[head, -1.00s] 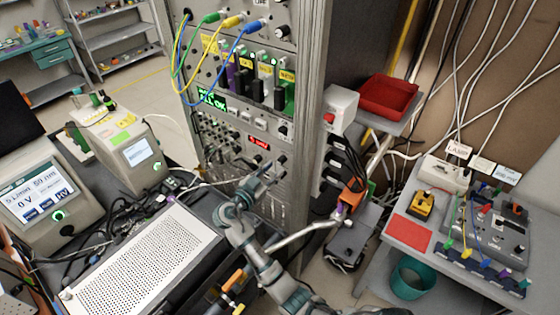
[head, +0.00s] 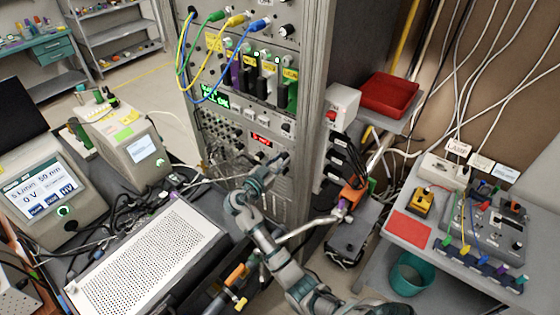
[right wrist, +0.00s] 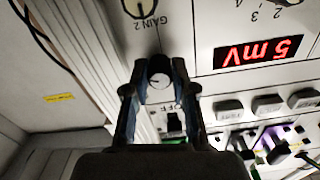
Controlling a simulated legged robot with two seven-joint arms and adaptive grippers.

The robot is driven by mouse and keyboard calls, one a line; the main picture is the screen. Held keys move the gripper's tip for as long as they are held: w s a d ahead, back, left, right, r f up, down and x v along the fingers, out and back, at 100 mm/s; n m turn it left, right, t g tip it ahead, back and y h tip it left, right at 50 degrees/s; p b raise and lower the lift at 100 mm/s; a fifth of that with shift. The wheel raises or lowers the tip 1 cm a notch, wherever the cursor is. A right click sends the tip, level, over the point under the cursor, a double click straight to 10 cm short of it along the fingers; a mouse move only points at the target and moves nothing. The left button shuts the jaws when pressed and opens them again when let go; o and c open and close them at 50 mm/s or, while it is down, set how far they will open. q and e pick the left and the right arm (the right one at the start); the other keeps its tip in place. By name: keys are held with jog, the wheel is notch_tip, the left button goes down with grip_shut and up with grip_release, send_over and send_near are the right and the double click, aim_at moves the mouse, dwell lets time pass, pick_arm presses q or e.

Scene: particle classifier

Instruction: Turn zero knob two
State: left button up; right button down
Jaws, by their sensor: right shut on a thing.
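The small dark knob (right wrist: 158,73) with a white line on its light face sits between the fingertips of my right gripper (right wrist: 158,84) in the right wrist view. The fingers are shut on its two sides. Its own label is hidden, so I cannot read which knob it is. A knob marked GAIN 2 (right wrist: 138,6) is just above it in that view. A red display (right wrist: 258,53) reading 5 mV is to the right. In the head view my right gripper (head: 280,160) is at the rack front, below the red display (head: 262,141). My left gripper is out of view.
In the right wrist view, a switch (right wrist: 174,123) is just below the knob and pale buttons (right wrist: 268,103) are to the right. In the head view, coloured cables (head: 207,75) hang above on the rack (head: 311,150). A perforated box (head: 150,255) stands at lower left.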

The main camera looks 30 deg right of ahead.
jog(key=shift+r+n, duration=0.1)
jog(key=shift+n, duration=1)
jog(key=shift+r+n, duration=0.1)
jog(key=shift+n, duration=1.7)
jog(key=c, duration=1.3)
grip_release()
jog(key=shift+c, duration=0.2)
jog(key=shift+o, duration=0.6)
jog(key=shift+w+d, duration=0.1)
jog(key=shift+w, duration=0.1)
jog(key=shift+f, duration=0.2)
